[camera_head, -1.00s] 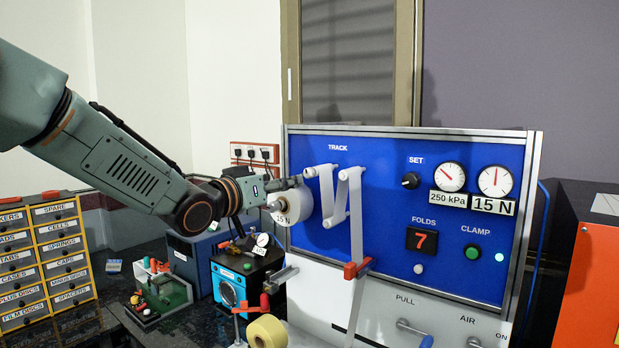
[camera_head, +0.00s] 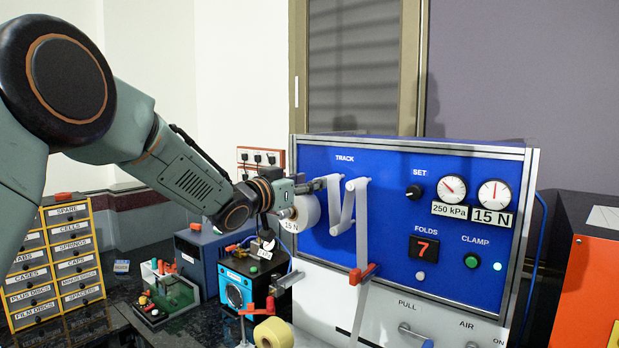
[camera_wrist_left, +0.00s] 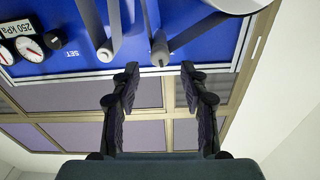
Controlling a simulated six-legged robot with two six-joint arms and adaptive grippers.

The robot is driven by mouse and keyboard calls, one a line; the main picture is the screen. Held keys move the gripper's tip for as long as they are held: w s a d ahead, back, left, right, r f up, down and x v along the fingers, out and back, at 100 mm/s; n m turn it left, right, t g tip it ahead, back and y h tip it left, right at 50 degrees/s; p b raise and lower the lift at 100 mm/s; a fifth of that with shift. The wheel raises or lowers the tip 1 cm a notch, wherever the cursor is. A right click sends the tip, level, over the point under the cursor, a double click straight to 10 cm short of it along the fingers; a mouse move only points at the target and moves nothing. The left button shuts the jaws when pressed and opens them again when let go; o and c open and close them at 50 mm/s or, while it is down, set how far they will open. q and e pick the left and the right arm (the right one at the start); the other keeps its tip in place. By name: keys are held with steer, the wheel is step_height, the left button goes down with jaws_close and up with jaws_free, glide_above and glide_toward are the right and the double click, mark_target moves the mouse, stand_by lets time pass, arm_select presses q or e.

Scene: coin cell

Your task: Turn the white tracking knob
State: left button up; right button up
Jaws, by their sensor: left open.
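I cannot tell for certain which is the tracking knob. In the left wrist view, the right-hand white cylinder (camera_wrist_left: 160,50) lies just beyond and between my fingertips, apart from both. The other cylinder (camera_wrist_left: 106,50) lies to its left. My left gripper (camera_wrist_left: 160,75) is open and empty. In the head view, my left gripper (camera_head: 318,186) reaches the panel's upper left, in front of the white film roll (camera_head: 305,212), and hides part of it. My right gripper is not in view.
White film (camera_head: 361,230) runs down to a red clip (camera_head: 361,273). A black SET knob (camera_head: 413,192) and gauges (camera_head: 452,188) are to the right. Below the arm stand a small blue-fronted machine (camera_head: 238,290) and a yellow roll (camera_head: 273,332). A drawer cabinet (camera_head: 60,262) stands left.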

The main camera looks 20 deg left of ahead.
arm_select(q)
steer(key=w, duration=0.1)
steer(key=w+f, duration=0.1)
steer(key=w+d, duration=0.1)
steer(key=shift+w+f, duration=0.15)
steer(key=shift+a, duration=0.25)
steer(key=shift+s+a, duration=0.15)
steer(key=shift+s, duration=0.25)
steer(key=shift+c, duration=0.6)
steer(key=shift+s+r, duration=0.35)
steer(key=shift+s, duration=0.05)
steer(key=shift+c, duration=0.7)
steer(key=shift+s+r, duration=0.15)
steer(key=shift+s, duration=0.1)
steer(key=shift+c, duration=0.7)
steer(key=shift+d, duration=0.3)
steer(key=shift+c, duration=0.8)
steer(key=shift+w+d, duration=0.1)
steer(key=shift+w, duration=0.1)
steer(key=shift+c, duration=0.7)
steer(key=shift+w+a+f, duration=0.25)
steer(key=shift+f, duration=0.05)
jaws_close()
steer(key=shift+d, duration=0.15)
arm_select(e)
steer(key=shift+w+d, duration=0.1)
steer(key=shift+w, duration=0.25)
